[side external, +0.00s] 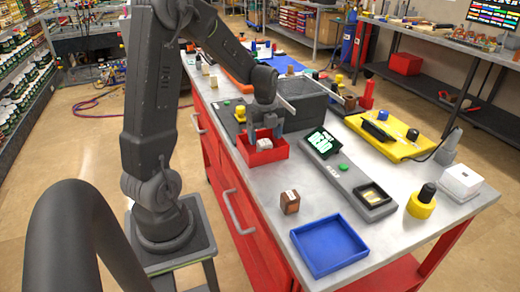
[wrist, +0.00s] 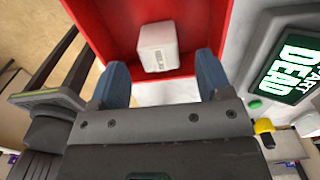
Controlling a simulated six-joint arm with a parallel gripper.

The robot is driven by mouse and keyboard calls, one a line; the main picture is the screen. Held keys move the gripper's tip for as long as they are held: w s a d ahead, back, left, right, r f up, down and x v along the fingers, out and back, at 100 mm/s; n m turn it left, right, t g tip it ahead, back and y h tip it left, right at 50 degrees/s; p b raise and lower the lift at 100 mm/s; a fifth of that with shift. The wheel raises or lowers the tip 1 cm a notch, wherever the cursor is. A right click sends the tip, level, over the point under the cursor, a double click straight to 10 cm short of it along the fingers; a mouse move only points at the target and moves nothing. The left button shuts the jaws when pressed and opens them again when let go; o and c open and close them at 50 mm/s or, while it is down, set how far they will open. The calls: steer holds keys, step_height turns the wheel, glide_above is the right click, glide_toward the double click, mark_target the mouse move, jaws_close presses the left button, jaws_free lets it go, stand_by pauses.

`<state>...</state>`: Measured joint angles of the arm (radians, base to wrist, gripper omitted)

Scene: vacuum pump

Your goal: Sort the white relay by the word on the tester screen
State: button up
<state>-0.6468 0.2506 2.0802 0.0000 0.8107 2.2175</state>
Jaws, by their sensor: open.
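The white relay (side external: 264,144) lies in the red bin (side external: 244,155). In the wrist view the relay (wrist: 158,46) rests inside the red bin (wrist: 98,20), with dark print on one face. My gripper (side external: 265,133) is open just above the bin. In the wrist view my gripper (wrist: 162,68) has its two blue-grey fingers apart, with the relay ahead between them and clear of both. The tester's yellow-edged socket (side external: 372,195) looks empty.
A blue tray (side external: 328,246) lies at the near edge of the bench. A brown block (side external: 290,202) stands behind it. A yellow-and-black knob (side external: 422,201) and a white box (side external: 460,182) stand at the right. A dark grey box (side external: 303,101) stands behind the red bin.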

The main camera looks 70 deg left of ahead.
step_height(320, 180, up, 14)
stand_by(0.6)
steer(key=s+d+n+t, duration=0.2)
steer(key=s+d+n, duration=0.3)
steer(key=d+n, duration=0.4)
steer(key=s+d+n+t, duration=0.3)
steer(key=s+d+n, duration=0.3)
steer(key=d+n, duration=0.3)
steer(key=d, duration=0.4)
steer(key=shift+d+t, duration=0.3)
